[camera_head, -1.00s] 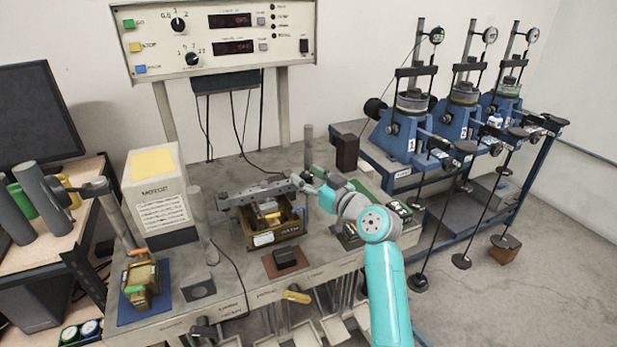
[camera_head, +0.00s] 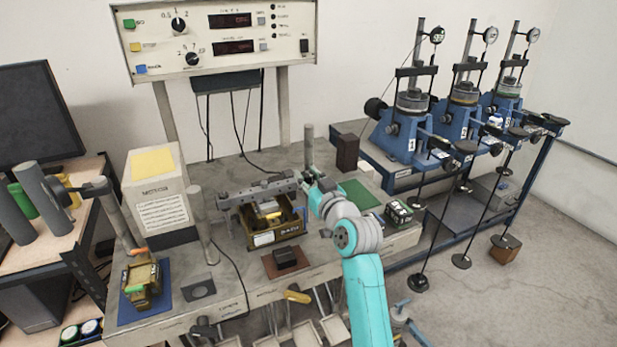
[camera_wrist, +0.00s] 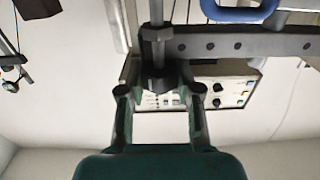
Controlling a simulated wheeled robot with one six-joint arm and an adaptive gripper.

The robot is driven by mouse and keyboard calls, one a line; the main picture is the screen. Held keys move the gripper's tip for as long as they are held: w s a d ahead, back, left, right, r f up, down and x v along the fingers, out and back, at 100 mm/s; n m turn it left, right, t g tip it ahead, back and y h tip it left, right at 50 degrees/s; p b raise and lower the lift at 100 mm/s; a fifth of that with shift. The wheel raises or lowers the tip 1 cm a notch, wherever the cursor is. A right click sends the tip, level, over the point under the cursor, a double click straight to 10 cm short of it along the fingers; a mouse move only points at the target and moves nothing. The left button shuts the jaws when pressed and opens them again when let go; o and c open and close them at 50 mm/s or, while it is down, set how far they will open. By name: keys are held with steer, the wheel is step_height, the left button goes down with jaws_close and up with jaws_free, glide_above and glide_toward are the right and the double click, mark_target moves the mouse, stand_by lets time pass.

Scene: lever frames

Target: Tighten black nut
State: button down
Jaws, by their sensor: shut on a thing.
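In the wrist view, a black nut (camera_wrist: 159,80) sits around a vertical threaded post (camera_wrist: 155,12), just beyond a dark horizontal bar (camera_wrist: 245,45). The two fingers of my gripper (camera_wrist: 160,90) are on either side of this nut and shut on it. In the head view, my gripper (camera_head: 310,181) is at the right end of the grey bar (camera_head: 262,188), beside the upright post (camera_head: 308,146). The nut is too small and hidden by my gripper to make out there.
A brown box (camera_head: 285,235) stands under the bar. A dark block on a reddish pad (camera_head: 270,268) lies in front. A green mat (camera_head: 360,195) and a small dark box (camera_head: 398,212) are on the right. The control panel (camera_head: 222,42) stands above the bench.

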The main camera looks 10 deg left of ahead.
steer(key=shift+a+m+t+h, duration=0.1)
steer(key=shift+m+t+h, duration=0.6)
steer(key=shift+m+h, duration=0.7)
steer(key=shift+a+m+t+h, duration=0.1)
steer(key=shift+m+t+h, duration=0.7)
steer(key=shift+h, duration=1.1)
steer(key=shift+m+h, duration=1.4)
steer(key=shift+h, duration=0.7)
steer(key=shift+m+h, duration=0.3)
steer(key=shift+h, duration=0.1)
steer(key=c, duration=0.8)
jaws_free()
steer(key=shift+s, duration=0.15)
steer(key=s, duration=1.1)
steer(key=shift+s+a, duration=0.4)
